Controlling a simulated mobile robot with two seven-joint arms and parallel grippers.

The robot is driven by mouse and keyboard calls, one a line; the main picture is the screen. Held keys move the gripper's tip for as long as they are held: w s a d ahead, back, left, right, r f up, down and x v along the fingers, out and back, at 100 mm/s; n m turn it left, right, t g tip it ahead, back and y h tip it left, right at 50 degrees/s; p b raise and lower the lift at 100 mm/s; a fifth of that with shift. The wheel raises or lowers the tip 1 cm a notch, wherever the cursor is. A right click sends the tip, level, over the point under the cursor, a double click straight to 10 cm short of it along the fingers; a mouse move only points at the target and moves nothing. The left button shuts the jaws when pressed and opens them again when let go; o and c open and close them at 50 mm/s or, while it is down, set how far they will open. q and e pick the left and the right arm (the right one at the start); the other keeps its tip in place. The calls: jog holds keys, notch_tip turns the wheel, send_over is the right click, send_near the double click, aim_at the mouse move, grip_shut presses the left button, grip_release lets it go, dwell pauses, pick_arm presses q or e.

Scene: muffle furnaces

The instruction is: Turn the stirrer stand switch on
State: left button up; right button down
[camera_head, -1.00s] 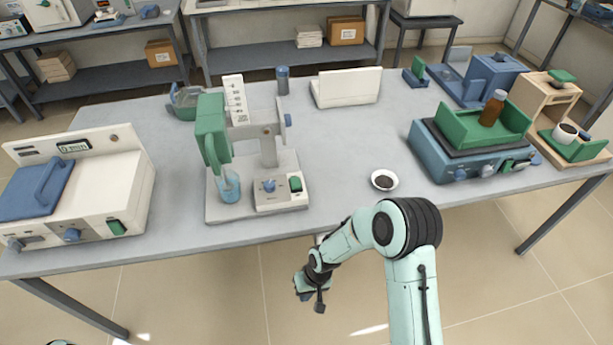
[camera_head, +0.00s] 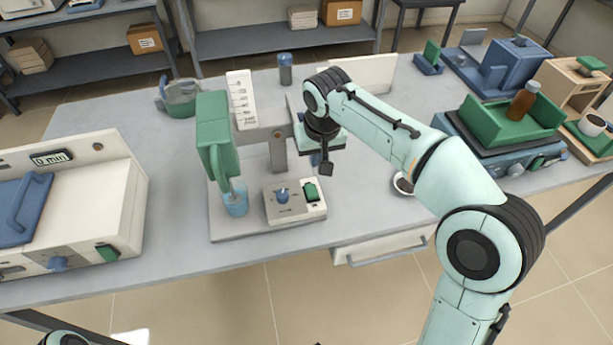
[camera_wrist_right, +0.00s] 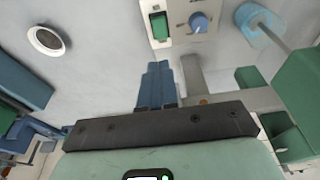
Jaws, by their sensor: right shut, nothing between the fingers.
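The stirrer stand has a green motor head (camera_head: 214,135), a grey post and a pale base (camera_head: 235,222). On the base is a white control box (camera_head: 295,205) with a blue knob (camera_head: 282,194) and a green switch (camera_head: 311,191). The switch also shows in the right wrist view (camera_wrist_right: 160,25), beside the knob (camera_wrist_right: 199,22). My right gripper (camera_head: 326,169) is shut and empty, above and slightly right of the switch, apart from it. Its blue fingers show together in the wrist view (camera_wrist_right: 156,85). My left gripper is out of view.
A beaker of blue liquid (camera_head: 236,202) stands under the stirrer. A white dish (camera_head: 403,184) is partly hidden by my right arm. A white furnace (camera_head: 100,195) stands left and a blue device (camera_head: 500,158) right. Bare tabletop lies in front of the furnace-stirrer gap (camera_head: 175,235).

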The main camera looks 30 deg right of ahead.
jog(key=shift+s, duration=0.25)
jog(key=b, duration=0.2)
send_over(313, 194)
jog(key=f, duration=1.2)
jog(key=shift+s+a+f, duration=0.1)
jog(key=shift+s+f, duration=0.05)
jog(key=shift+s, duration=0.15)
jog(key=shift+s+f, duration=0.1)
jog(key=shift+f, duration=0.65)
